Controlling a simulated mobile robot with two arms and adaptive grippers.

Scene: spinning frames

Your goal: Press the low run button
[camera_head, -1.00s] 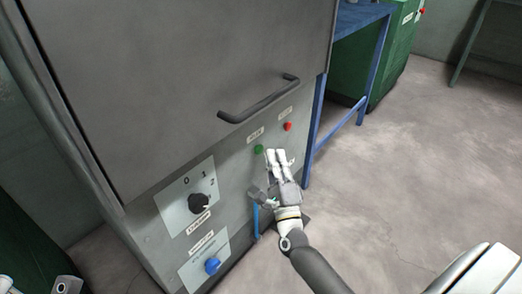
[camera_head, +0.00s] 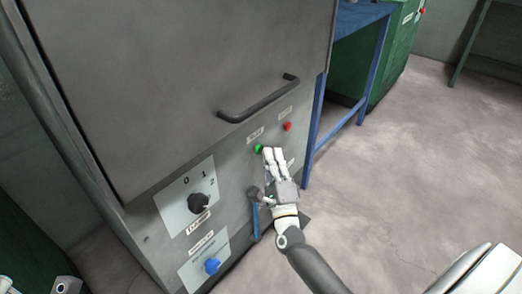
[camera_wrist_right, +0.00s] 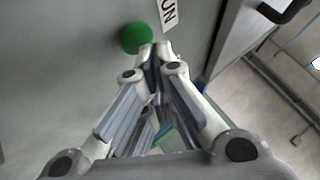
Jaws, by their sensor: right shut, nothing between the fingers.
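A round green button (camera_head: 258,148) is on the grey machine front, below a small white label. In the right wrist view the green button (camera_wrist_right: 136,38) is beside a label (camera_wrist_right: 169,12) ending in "UN". My right gripper (camera_head: 268,151) is shut and empty, with its fingertips at the button's right edge. In the wrist view the fingertips (camera_wrist_right: 155,48) overlap the button's lower right edge; I cannot tell whether they touch it. Grey and white parts at the head view's bottom left corner may be my left gripper (camera_head: 68,285), mostly cut off.
A red button (camera_head: 287,127) is up and right of the green one. A dark handle (camera_head: 260,98) sticks out above them. A black rotary knob (camera_head: 199,202) and a blue knob (camera_head: 212,265) are lower left. A blue table frame (camera_head: 318,125) stands to the right; the floor there is clear.

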